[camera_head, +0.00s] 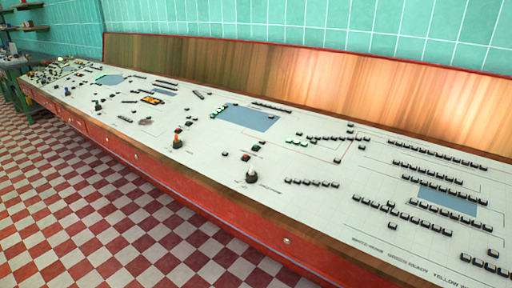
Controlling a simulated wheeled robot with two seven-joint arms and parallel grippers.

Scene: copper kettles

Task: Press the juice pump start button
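A long, white-topped control panel (225,165) runs from the far left to the near right in the head view. It carries rows of small dark buttons, among them a row at the lower middle (312,183) and several rows at the right (438,152). Some small buttons are lit green (298,142). The labels are too small to read, so I cannot tell which button is the juice pump start button. Neither of my grippers shows in this view.
A wooden backboard (290,75) rises behind the panel. The red front (215,212) borders a clear checkered floor (110,215). Shelves (22,28) are at far left.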

